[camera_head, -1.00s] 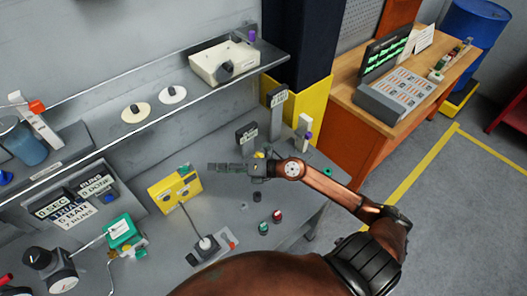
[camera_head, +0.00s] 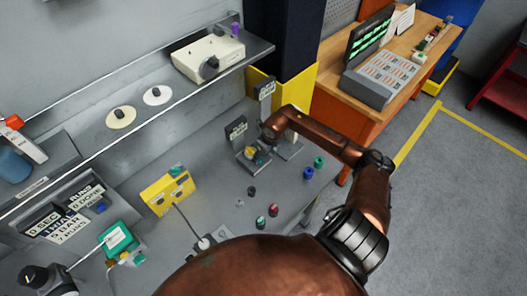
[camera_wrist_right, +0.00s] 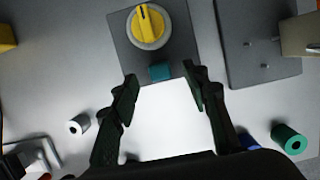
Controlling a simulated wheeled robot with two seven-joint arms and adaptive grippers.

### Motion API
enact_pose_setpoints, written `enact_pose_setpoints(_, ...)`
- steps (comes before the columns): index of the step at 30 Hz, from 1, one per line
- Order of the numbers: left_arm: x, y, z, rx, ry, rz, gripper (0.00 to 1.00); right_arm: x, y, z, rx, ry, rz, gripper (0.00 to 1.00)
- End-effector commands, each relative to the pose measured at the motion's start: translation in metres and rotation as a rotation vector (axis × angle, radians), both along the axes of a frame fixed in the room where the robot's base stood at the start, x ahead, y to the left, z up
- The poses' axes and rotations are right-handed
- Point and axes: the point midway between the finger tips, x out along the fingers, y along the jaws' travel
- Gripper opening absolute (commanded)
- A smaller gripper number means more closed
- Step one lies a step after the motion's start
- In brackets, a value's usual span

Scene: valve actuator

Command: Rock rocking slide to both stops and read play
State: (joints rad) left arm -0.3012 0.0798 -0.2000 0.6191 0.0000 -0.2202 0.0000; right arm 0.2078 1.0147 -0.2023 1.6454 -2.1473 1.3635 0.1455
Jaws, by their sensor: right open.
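A yellow round knob (camera_wrist_right: 149,25) with a black line on it sits on a dark grey plate (camera_wrist_right: 190,50). A small teal block (camera_wrist_right: 161,72) is on the plate's near edge. In the head view this fixture (camera_head: 250,154) shows small and partly hidden behind my right gripper (camera_head: 266,140), below a dark label plate (camera_head: 237,131). My right gripper (camera_wrist_right: 160,84) is open and empty, its fingertips either side of the teal block in the picture; contact cannot be told. I cannot tell for sure which part is the rocking slide.
A second dark plate with pins (camera_wrist_right: 262,45) lies right of the fixture. A green ring (camera_wrist_right: 291,141) and a white ring (camera_wrist_right: 78,124) lie near the gripper. A yellow box (camera_head: 167,194) stands to the left. A shelf (camera_head: 150,120) overhangs the bench's back.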

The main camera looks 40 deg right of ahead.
Motion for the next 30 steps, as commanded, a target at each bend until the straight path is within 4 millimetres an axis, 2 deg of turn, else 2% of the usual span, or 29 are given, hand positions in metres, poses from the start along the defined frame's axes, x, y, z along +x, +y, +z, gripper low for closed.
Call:
enact_pose_setpoints(7,0.000,0.000,0.005,0.000,0.000,0.000,0.40,0.005,0.000,-0.024,0.002,0.001,-0.001,0.42)
enact_pose_setpoints(17,0.000,0.000,0.005,0.000,0.000,0.000,0.40,0.006,0.000,-0.028,0.001,0.000,-0.003,0.42)
enact_pose_setpoints(30,0.001,0.000,0.005,0.000,-0.002,0.000,0.40,0.006,0.000,-0.027,0.001,0.000,-0.003,0.12)
